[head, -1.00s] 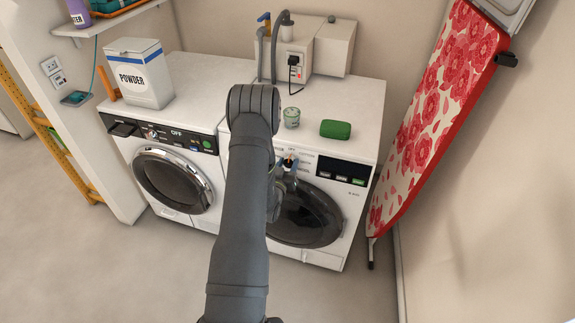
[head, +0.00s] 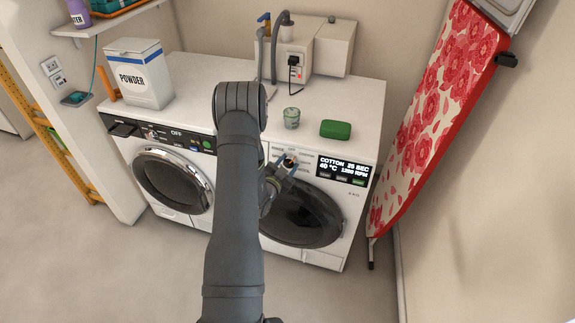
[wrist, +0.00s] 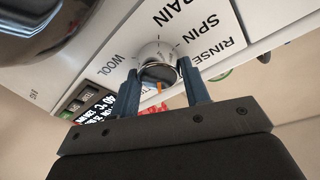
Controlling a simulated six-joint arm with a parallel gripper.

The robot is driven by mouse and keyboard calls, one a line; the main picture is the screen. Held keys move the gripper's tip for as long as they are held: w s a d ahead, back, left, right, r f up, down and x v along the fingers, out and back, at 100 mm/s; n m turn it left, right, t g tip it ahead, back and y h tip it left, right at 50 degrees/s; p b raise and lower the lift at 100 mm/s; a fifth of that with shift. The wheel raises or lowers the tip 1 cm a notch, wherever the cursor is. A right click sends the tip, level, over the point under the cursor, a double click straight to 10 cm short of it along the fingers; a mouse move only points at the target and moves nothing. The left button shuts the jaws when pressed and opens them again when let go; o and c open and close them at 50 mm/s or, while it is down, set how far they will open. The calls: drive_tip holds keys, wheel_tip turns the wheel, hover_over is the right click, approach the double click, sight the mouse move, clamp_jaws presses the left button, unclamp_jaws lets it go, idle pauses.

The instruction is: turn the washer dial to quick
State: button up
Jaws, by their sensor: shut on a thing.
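The washer (head: 345,215) is the right-hand white machine, with a dark round door. Its dial (wrist: 156,55) is a round silver knob with an orange mark on its near side in the wrist view. Labels around it read WOOL, SPIN and RINSE, with another partly cut off. My gripper (wrist: 160,85) is shut on the dial, one blue finger on each side. In the head view the gripper (head: 284,166) is at the panel and partly covers the dial. The washer display (head: 343,169) reads COTTON, 25 SEC and 40 °C. The quick label cannot be made out.
A second machine (head: 172,185) stands at left, its display reading OFF. A powder box (head: 145,82), a glass jar (head: 291,117) and a green block (head: 336,129) stand on top of the machines. A red floral ironing board (head: 432,110) leans at right.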

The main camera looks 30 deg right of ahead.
drive_tip(key=m, duration=0.3)
drive_tip(key=m+g, duration=0.1)
drive_tip(key=m, duration=0.2)
drive_tip(key=shift+g, duration=0.3)
drive_tip(key=shift+m+g+y, duration=0.4)
drive_tip(key=shift+m+y, duration=0.1)
drive_tip(key=shift+m, duration=1.8)
drive_tip(key=o, duration=1)
drive_tip(key=shift+c, duration=0.2)
drive_tip(key=shift+a, duration=0.1)
drive_tip(key=v, duration=1.7)
